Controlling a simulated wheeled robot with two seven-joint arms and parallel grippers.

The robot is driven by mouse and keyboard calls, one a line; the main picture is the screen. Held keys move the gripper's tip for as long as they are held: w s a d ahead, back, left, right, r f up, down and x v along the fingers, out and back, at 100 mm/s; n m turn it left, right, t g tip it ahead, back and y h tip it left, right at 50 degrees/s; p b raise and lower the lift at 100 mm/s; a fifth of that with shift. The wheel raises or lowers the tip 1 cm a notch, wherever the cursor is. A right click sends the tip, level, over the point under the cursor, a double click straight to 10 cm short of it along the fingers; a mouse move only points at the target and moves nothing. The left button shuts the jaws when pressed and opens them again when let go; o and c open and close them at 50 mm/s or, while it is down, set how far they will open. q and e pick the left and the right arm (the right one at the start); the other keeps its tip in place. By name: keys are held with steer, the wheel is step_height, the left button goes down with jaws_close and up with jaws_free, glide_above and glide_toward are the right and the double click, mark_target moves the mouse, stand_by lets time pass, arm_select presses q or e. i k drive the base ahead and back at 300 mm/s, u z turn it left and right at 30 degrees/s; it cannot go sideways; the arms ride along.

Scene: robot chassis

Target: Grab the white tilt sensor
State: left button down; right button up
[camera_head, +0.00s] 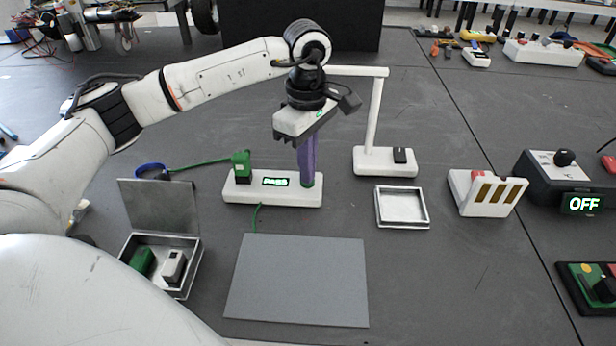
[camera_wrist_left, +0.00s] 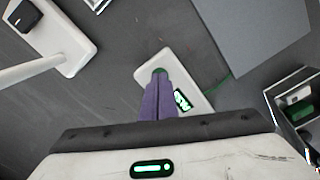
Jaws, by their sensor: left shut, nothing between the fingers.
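A white block-shaped device, which looks like the tilt sensor (camera_head: 173,266), sits in an open metal box (camera_head: 196,262) at the lower left of the head view. A green block (camera_head: 142,262) lies beside it in the same box. Both also show at the right edge of the left wrist view, the white one (camera_wrist_left: 298,95) above the green one (camera_wrist_left: 301,110). My left gripper (camera_head: 307,182) has purple fingers, shut and empty. Its tips are at a green button on a white base (camera_head: 240,191); I cannot tell whether they touch it. My right gripper is not in view.
The white base has a lit green display and a green plug with a cable. A grey plate (camera_head: 298,282) lies in front. A white lamp-like stand (camera_head: 375,115), an empty square tray (camera_head: 427,212), a slotted white holder (camera_head: 487,193) and a box reading OFF (camera_head: 550,180) stand to the right.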

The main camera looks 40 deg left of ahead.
mark_target(171, 271)
steer(key=k, duration=1)
